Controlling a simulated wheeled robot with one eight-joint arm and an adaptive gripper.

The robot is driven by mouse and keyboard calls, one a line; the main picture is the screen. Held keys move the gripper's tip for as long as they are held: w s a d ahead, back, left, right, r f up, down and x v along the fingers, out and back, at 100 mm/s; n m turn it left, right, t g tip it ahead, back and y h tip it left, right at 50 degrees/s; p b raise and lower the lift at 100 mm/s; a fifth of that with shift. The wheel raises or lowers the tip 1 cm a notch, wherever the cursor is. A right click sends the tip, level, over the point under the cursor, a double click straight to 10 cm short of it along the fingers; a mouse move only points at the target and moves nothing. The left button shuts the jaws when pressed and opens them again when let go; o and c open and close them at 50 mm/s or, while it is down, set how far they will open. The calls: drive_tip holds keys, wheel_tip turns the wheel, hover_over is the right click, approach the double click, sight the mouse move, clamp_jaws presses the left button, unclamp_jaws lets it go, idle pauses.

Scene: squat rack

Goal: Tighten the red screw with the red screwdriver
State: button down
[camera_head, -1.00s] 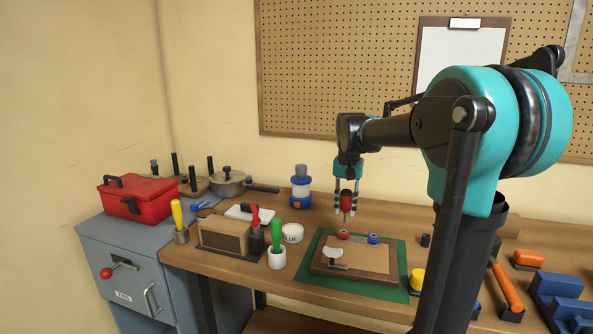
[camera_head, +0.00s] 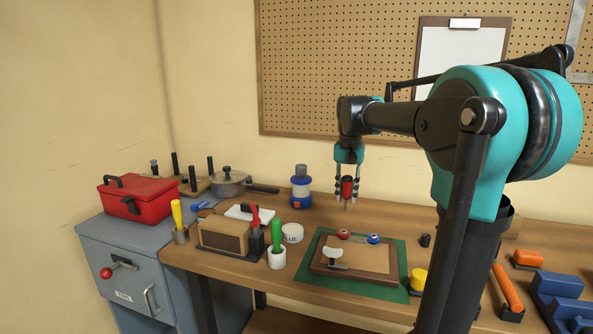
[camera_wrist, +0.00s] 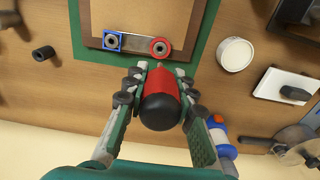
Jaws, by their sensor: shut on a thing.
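My gripper (camera_head: 346,195) is shut on the red screwdriver (camera_head: 347,187), which hangs upright with its tip down. Its red handle with a dark end (camera_wrist: 162,105) sits between the fingers in the wrist view. The red screw (camera_head: 343,233) is at the back edge of a wooden board (camera_head: 322,262), below the screwdriver tip; there is a visible gap between them. In the wrist view the red screw (camera_wrist: 160,47) is a red ring with a grey centre at one end of a metal strip.
A blue screw (camera_head: 373,238) sits beside the red one. The board lies on a green mat (camera_head: 402,270). A pegboard (camera_head: 330,70) is behind.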

sight(348, 176)
drive_tip(key=shift+r, duration=1.75)
